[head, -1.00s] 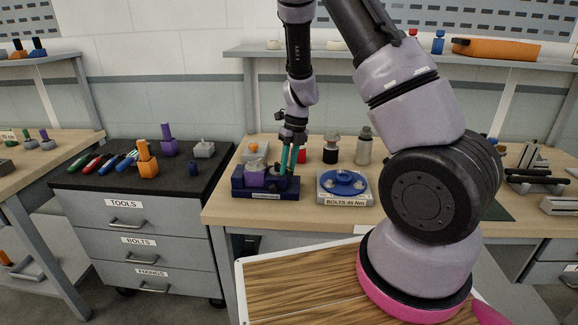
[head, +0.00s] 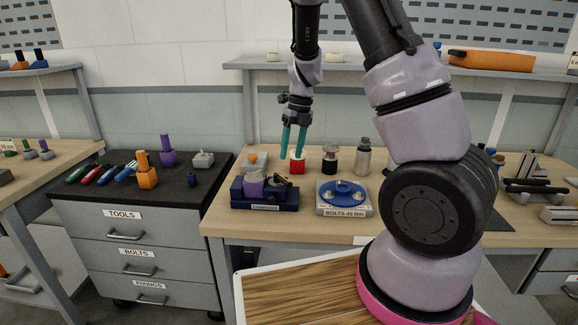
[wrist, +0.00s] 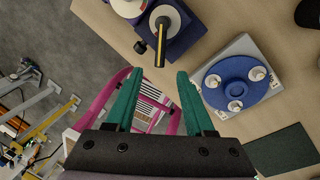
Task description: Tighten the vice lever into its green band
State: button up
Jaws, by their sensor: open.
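The vice is a dark blue block (head: 265,197) with a purple part (head: 253,187) on the left and a label on its front. Its black lever (head: 279,182) shows small on the right side. In the wrist view the lever (wrist: 160,42) is a dark bar with a yellow stripe, across a pale round face at the top. I cannot make out a green band. My gripper (head: 293,140) has teal fingers and is open and empty, raised above the vice. In the wrist view my gripper (wrist: 160,80) has nothing between its fingertips, and the lever's end lies just beyond them.
Right of the vice is a grey fixture (head: 345,211) with a blue disc (head: 342,191), labelled BOLTS 45 Nm. A tool cabinet (head: 135,230) stands left.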

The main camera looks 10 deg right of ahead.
aim_at(283, 182)
jog(key=shift+d+r, duration=0.2)
jog(key=shift+r, duration=0.75)
jog(key=shift+w, duration=0.15)
jog(key=f, duration=0.3)
jog(key=a+f, duration=0.1)
jog(key=f, duration=0.3)
jog(key=a+f, duration=0.1)
jog(key=f, duration=0.2)
jog(key=shift+a+f, duration=0.1)
jog(key=shift+f, duration=0.25)
grip_shut()
